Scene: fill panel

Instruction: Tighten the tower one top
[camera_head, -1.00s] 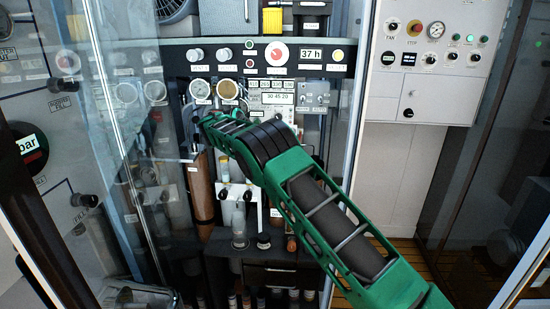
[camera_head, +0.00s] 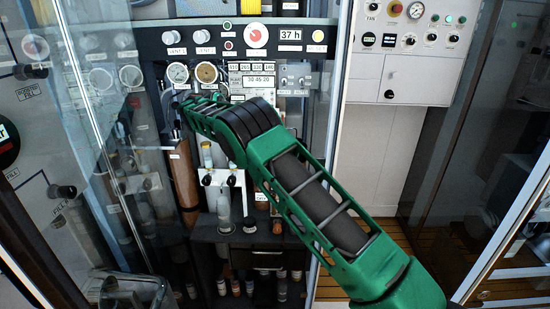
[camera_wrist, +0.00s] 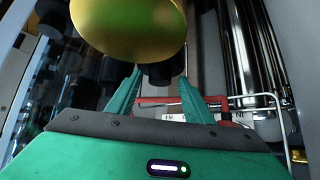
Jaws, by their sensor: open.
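My gripper (camera_head: 184,106) reaches into the open cabinet, just below two round gauges. In the wrist view its two green fingers (camera_wrist: 165,98) stand apart, with a dark knob-like end (camera_wrist: 160,74) showing between and beyond them. I cannot tell whether they touch it. A large gold rounded body (camera_wrist: 128,25) fills the top of the wrist view, close to the fingers. In the head view a brown upright cylinder (camera_head: 185,178) stands below my gripper. It may be one of the towers; its top is hidden near my gripper, and its label is too small to read.
A glass door (camera_head: 110,180) stands left of my arm. A red bar (camera_wrist: 152,101) and a bent metal rod (camera_wrist: 270,98) lie beyond the fingers. Gauges (camera_head: 206,72), a valve block with clear tubes (camera_head: 224,180) and bottles crowd the cabinet. Wood-coloured floor shows at right.

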